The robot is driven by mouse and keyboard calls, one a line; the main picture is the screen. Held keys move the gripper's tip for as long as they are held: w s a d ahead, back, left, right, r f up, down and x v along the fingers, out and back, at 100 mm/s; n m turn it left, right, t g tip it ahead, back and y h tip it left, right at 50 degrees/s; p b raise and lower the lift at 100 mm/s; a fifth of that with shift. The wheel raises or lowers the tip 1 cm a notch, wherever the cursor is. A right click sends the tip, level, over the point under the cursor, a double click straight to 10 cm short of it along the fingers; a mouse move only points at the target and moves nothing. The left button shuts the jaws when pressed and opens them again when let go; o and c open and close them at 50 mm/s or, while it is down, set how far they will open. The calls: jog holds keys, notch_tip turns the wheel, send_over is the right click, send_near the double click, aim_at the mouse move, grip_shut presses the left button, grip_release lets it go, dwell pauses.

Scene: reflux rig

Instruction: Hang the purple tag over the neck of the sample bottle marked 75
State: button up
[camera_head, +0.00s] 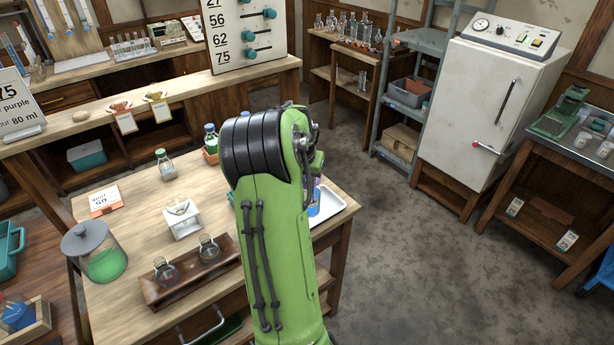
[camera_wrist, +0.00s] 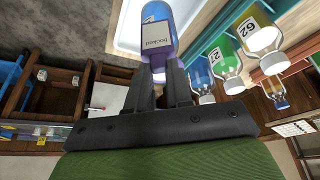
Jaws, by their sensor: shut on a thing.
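My gripper (camera_wrist: 162,68) shows in the wrist view, its two dark fingers close together on something purple. This looks like the purple tag (camera_wrist: 157,41), with a white lettered face, though its outline blends with a blue thing behind or joined to it. In the head view my arm hides the gripper, and only a blue bottle-like thing (camera_head: 314,207) shows at its right side. Bottles marked 27 (camera_wrist: 225,62) and 62 (camera_wrist: 262,38) stand at right in the wrist view, beside a blue one (camera_wrist: 199,76). I cannot read 75 on any bottle.
A white tray (camera_head: 333,203) lies at the table's right edge. The table (camera_head: 130,215) also holds a lidded green jar (camera_head: 105,262), a wooden flask rack (camera_head: 192,283), a white stand (camera_head: 182,221) and a small bottle (camera_head: 165,166). A numbered board (camera_head: 242,40) stands behind. Open floor lies right.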

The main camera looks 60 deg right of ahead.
jog(key=o, duration=0.8)
jog(key=shift+o, duration=0.2)
jog(key=shift+r, duration=0.1)
jog(key=p+v, duration=0.2)
jog(key=v, duration=1.3)
jog(key=shift+r+p, duration=0.25)
jog(key=shift+p, duration=0.05)
